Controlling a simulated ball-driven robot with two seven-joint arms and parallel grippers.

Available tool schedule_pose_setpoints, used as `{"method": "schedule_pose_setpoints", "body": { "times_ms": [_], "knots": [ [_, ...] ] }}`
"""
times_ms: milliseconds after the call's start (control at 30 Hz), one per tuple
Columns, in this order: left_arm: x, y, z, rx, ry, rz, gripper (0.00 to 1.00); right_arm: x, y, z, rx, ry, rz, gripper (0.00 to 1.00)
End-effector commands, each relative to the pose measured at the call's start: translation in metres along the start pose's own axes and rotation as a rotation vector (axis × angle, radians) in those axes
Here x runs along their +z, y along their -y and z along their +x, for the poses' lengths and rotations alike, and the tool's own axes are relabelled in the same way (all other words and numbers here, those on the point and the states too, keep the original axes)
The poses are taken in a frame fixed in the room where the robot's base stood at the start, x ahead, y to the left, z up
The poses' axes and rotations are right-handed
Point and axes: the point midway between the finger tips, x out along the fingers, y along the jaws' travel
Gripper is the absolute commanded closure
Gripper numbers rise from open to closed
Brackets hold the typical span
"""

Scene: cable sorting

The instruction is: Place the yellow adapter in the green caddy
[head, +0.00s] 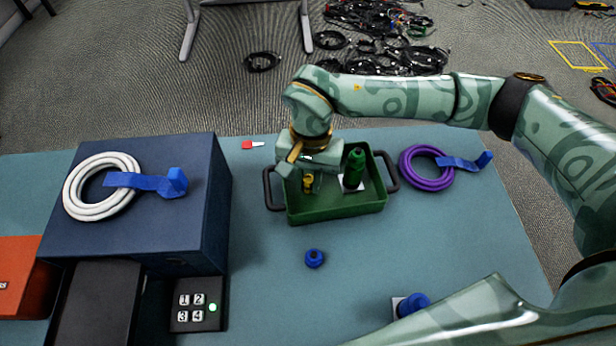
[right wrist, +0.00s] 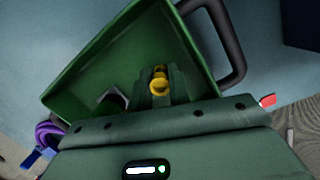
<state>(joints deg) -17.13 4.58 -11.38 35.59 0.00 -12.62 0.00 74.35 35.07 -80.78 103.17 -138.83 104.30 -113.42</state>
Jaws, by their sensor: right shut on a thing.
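The green caddy (head: 335,213) stands on the table with a dark handle at each end. It also shows in the right wrist view (right wrist: 75,85). My right gripper (head: 307,186) points down over the caddy's left part, shut on the yellow adapter (head: 309,181). In the right wrist view the yellow adapter (right wrist: 159,81) sits between the fingers, within the caddy's outline. Whether it touches the caddy floor I cannot tell. A green adapter (head: 355,165) stands in the caddy's right part on a white patch. My left gripper is not seen.
A dark blue box (head: 130,215) at left carries a white cable coil (head: 72,200). A purple coil (head: 428,184) lies right of the caddy. Blue adapters (head: 315,258) (head: 413,303) stand in front, with a numbered keypad (head: 198,308) at front left. The table's middle front is mostly clear.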

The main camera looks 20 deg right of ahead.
Motion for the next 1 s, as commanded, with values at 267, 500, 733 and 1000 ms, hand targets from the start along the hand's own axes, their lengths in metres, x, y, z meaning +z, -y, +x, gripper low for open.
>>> {"method": "schedule_pose_setpoints", "body": {
  "times_ms": [267,500,733,1000],
  "knots": [
    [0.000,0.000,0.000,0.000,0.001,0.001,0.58,0.000,0.000,0.002,0.000,0.000,0.001,0.59],
    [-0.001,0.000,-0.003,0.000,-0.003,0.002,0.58,0.000,0.000,-0.008,0.000,-0.002,0.000,0.59],
    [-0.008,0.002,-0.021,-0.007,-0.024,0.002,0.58,0.000,0.000,-0.061,-0.004,-0.007,0.001,0.59],
    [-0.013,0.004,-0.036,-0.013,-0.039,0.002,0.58,0.000,0.000,-0.112,-0.002,-0.004,0.001,0.59]
  ]
}}
